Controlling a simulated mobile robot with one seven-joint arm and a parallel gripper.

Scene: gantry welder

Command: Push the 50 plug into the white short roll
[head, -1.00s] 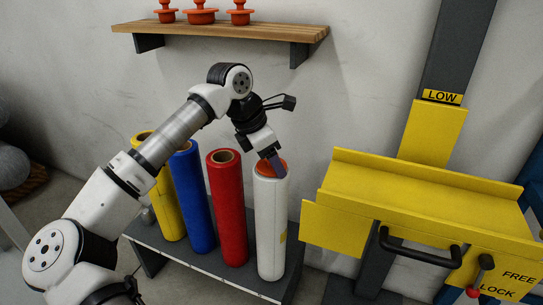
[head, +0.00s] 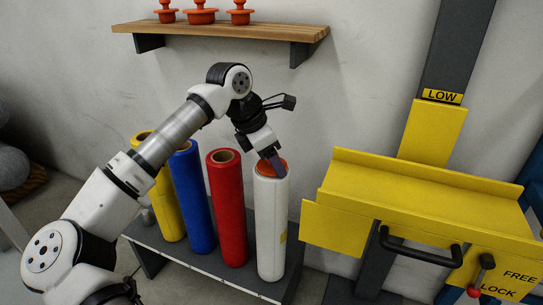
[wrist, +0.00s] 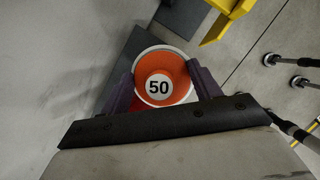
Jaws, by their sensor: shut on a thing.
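The white short roll (head: 271,230) stands upright at the right end of a low dark bench. The orange plug sits at its top end; in the wrist view the plug (wrist: 163,73) faces me with a white disc marked 50. The roll's white rim (wrist: 143,57) shows around the plug. My gripper (head: 275,160) is above the roll's top, fingers pointing down. In the wrist view its two dark fingers (wrist: 161,92) lie on both sides of the plug, shut on it. How deep the plug sits in the roll is hidden.
Red (head: 228,210), blue (head: 193,200) and yellow (head: 168,205) rolls stand left of the white one on the bench (head: 200,262). A yellow machine carriage (head: 420,205) stands close to the right. A wall shelf (head: 225,38) above holds 3 orange plugs (head: 201,12).

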